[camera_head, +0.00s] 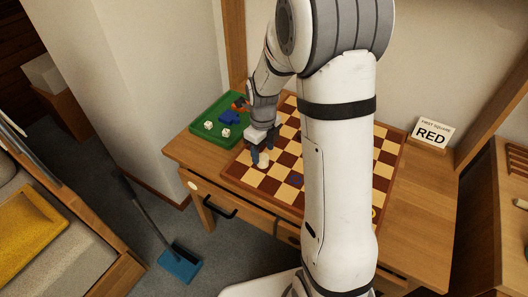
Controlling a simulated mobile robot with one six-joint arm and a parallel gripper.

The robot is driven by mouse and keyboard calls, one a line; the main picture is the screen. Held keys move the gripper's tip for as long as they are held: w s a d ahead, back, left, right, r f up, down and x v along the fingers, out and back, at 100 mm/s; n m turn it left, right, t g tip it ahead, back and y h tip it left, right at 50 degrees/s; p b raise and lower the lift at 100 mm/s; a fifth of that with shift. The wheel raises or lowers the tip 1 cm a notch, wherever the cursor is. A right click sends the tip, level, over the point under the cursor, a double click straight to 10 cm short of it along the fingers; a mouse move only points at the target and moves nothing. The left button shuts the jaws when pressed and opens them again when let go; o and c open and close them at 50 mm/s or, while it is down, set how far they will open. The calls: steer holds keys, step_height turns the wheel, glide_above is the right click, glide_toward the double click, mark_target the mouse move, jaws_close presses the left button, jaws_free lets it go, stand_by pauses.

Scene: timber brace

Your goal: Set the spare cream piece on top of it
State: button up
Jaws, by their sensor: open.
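My gripper (262,157) is open over the near left part of the checkered board (222,178). A small cream piece (263,162) shows between or just below its blue-tipped fingers. I cannot tell whether the fingers touch it, or whether it is one piece or a stack. A yellow ring or piece (374,212) shows near the board's right edge. My arm hides much of the board's middle.
A green tray (196,138) at the table's back left holds two white dice (226,133), a blue object (229,117) and an orange-red object (240,104). A sign reading "FIRST SQUARE RED" (432,133) stands back right. The wooden table (425,220) is clear right of the board.

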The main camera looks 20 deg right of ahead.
mark_target(263, 157)
step_height(263, 157, up, 10)
steer(key=p, duration=0.1)
steer(key=s+r+n+t, duration=0.1)
steer(key=s+r+n, duration=0.1)
steer(key=s+n, duration=0.7)
steer(key=s+r+n+t, duration=0.1)
steer(key=s+r+n, duration=0.2)
steer(key=s+n, duration=0.7)
steer(key=n, duration=0.9)
steer(key=shift+r, duration=0.25)
steer(key=shift+s, duration=0.1)
